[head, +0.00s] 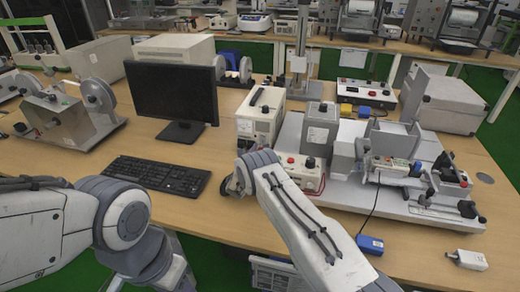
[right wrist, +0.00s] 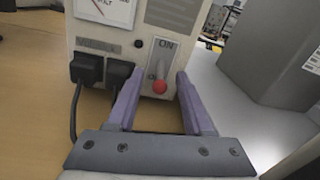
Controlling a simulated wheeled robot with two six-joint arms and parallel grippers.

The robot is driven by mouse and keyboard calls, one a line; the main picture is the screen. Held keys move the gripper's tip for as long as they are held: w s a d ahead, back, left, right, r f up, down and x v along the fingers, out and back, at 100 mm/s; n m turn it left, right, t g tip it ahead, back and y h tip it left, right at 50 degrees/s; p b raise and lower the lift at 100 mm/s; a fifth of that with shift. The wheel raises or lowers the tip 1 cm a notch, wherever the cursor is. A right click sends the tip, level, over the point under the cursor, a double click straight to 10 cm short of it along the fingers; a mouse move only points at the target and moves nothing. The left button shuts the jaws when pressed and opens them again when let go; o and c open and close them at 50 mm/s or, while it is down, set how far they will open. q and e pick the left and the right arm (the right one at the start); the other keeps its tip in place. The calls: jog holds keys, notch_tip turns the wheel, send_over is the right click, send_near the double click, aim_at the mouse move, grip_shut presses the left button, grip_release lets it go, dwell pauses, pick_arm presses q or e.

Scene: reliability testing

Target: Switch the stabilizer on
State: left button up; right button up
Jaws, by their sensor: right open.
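The stabilizer is a pale box (head: 259,116) with a dark carrying handle on top, standing on the table right of the keyboard. The right wrist view shows its front panel (right wrist: 110,44) close up, with part of a volt meter. Its toggle switch (right wrist: 160,86) has a red tip that hangs low, below the ON label; a lower label is partly covered. My right gripper (right wrist: 158,77) is open and empty, its two purple fingers either side of the switch tip. In the head view my arm hides most of this gripper. My left gripper is out of view.
Two black plugs (right wrist: 87,69) sit in the panel left of the switch, with a cable hanging down. A grey block (right wrist: 270,50) stands close on the right. A monitor (head: 173,93) and keyboard (head: 159,174) are left of the stabilizer; a test rig (head: 400,190) is right.

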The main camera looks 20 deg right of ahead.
aim_at(262, 143)
grip_shut()
jog(key=shift+r, duration=0.15)
jog(key=shift+r+g+y+p, duration=0.4)
jog(key=shift+g+y+p, duration=0.1)
jog(key=shift+g+p, duration=0.1)
jog(key=r+g+y+p, duration=0.1)
jog(key=g+y, duration=0.1)
jog(key=shift+r+g+p, duration=0.2)
jog(key=shift+g+p, duration=0.1)
jog(key=shift+p, duration=0.05)
jog(key=g+p, duration=0.1)
jog(key=g+y+p, duration=0.1)
jog(key=r+y+p, duration=0.1)
jog(key=shift+w+n+g+p, duration=0.25)
jog(key=shift+n+g+p, duration=0.05)
jog(key=shift+g+p, duration=0.1)
jog(key=shift+w+d+r+g+y+p, duration=0.1)
jog(key=shift+d+g+y+p, duration=0.05)
jog(key=shift+g+y+p, duration=0.3)
jog(key=shift+g, duration=0.25)
